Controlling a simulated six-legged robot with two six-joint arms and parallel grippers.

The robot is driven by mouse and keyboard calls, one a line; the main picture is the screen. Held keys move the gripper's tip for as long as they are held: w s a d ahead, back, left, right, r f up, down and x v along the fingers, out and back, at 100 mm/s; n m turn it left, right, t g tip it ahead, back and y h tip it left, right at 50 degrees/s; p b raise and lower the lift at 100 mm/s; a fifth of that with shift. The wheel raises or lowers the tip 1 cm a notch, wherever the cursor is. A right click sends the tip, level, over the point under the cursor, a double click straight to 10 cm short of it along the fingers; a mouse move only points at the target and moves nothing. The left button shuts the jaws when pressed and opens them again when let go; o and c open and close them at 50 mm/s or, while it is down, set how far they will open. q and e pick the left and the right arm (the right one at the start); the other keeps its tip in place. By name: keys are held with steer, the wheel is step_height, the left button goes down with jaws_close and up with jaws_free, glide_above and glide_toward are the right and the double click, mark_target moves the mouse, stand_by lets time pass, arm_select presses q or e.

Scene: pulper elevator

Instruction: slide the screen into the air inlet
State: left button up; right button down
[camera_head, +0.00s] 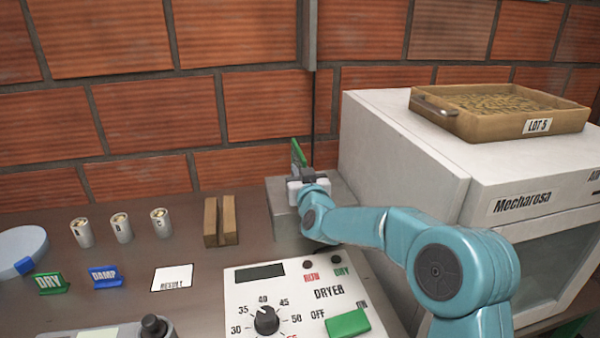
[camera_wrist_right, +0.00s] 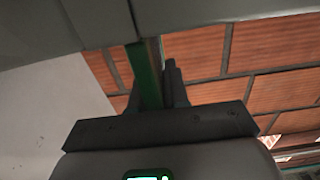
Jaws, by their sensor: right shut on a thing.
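The screen (camera_head: 298,153) shows as a thin piece with a green edge, standing upright and tilted a little. My right gripper (camera_head: 308,176) is shut on it above the grey metal box (camera_head: 285,226) beside the white machine. In the right wrist view the green edge (camera_wrist_right: 147,76) is between my two dark fingers, and a grey metal surface (camera_wrist_right: 50,28) crosses the top. I cannot tell which opening is the air inlet, or whether the screen touches the box; my gripper and arm hide part of it. My left gripper is not in view.
A slotted wooden block (camera_head: 228,222) stands empty left of the box. The white Mecharosa machine (camera_head: 400,150) carries a wooden tray (camera_head: 470,126) of beans. The dryer panel (camera_head: 290,300) is in front. Several small cups, DRY and DAMP tags and a RESULT card lie left.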

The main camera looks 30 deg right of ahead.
steer(key=shift+f+b, duration=1.9)
steer(key=shift+f, duration=0.25)
steer(key=c, duration=1.1)
jaws_free()
steer(key=shift+f, duration=0.1)
steer(key=shift+o, duration=0.2)
step_height(320, 180, up, 20)
steer(key=p, duration=0.8)
steer(key=shift+r, duration=0.25)
steer(key=shift+s+f, duration=0.1)
steer(key=shift+s, duration=0.05)
